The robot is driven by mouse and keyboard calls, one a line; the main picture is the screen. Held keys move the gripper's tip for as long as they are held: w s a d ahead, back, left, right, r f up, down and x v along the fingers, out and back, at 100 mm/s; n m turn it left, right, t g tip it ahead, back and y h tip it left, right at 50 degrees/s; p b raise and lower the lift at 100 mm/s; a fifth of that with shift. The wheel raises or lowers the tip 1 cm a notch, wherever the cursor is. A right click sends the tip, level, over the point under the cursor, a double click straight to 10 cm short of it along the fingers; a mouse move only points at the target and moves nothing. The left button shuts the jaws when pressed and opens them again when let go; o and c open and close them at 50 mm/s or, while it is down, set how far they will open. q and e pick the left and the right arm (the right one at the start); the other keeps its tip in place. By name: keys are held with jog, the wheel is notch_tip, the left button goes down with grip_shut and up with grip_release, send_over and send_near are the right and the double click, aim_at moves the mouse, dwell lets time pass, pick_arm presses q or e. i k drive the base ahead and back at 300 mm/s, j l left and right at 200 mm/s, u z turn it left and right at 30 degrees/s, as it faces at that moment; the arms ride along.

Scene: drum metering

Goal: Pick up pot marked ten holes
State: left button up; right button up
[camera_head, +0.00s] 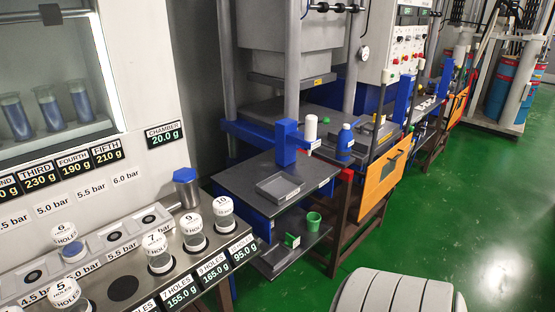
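The pot marked ten holes (224,218) stands upright at the far right end of the row on the steel shelf at left. Pots marked 6 (64,233) and 5 (66,291) are farther left. Neither of my grippers is in view.
A blue-capped metal cylinder (187,191) stands behind the row. An empty dark round spot (123,288) lies left of the 7-holes pot. A bench (246,181) with a grey tray (279,187) is to the right. The green floor (480,215) is open at right.

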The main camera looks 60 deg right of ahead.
aim_at(223, 209)
jog(key=k+j+z, duration=0.1)
jog(key=z, duration=1.3)
jog(key=i+l+u, duration=0.1)
jog(key=l, duration=0.35)
jog(key=i+l, duration=0.2)
jog(key=l, duration=0.3)
jog(key=i+l+u, duration=0.15)
jog(key=l, duration=0.85)
jog(key=i+u, duration=0.05)
jog(key=i, duration=0.05)
